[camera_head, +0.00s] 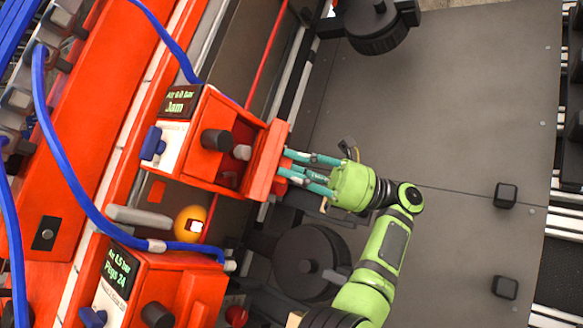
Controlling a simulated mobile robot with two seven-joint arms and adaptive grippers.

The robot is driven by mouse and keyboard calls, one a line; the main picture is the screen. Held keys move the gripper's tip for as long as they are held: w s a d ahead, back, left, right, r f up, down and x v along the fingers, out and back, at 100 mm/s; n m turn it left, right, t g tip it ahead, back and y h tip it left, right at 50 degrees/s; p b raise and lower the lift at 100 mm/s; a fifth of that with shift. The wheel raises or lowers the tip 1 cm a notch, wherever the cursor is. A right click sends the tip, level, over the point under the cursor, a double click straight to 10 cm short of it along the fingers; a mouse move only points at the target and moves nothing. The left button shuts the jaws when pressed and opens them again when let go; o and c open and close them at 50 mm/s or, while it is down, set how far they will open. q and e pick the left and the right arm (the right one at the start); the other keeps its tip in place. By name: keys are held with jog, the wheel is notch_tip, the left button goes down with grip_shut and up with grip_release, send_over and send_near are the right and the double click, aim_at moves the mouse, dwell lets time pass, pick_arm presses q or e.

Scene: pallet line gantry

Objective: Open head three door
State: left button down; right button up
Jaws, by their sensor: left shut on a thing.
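An orange head (215,110) with a display reading "Jam" sits left of centre. Its orange door (262,180) stands at the head's right side, with a gap between them that shows a dark interior and a pale round part. My left gripper (288,166) has teal fingers and a green body. Its fingertips are closed at the door's right face, where the gripped part is mostly hidden, probably the door's handle. No head number is readable. My right gripper is not in view.
A second orange head (180,285), showing "Pegs 24", is at the lower left. A lit amber lamp (190,223) sits between the heads. Blue hoses (60,165) run along the left. Dark round parts flank the grey plate (450,110), whose right side holds small black blocks.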

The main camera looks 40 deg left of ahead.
pick_arm(q)
jog(key=shift+w+n+g+h, duration=0.15)
jog(key=shift+n+g+h, duration=0.25)
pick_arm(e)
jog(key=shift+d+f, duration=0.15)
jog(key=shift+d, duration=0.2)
pick_arm(q)
jog(key=c, duration=1.1)
grip_release()
jog(key=shift+f, duration=0.1)
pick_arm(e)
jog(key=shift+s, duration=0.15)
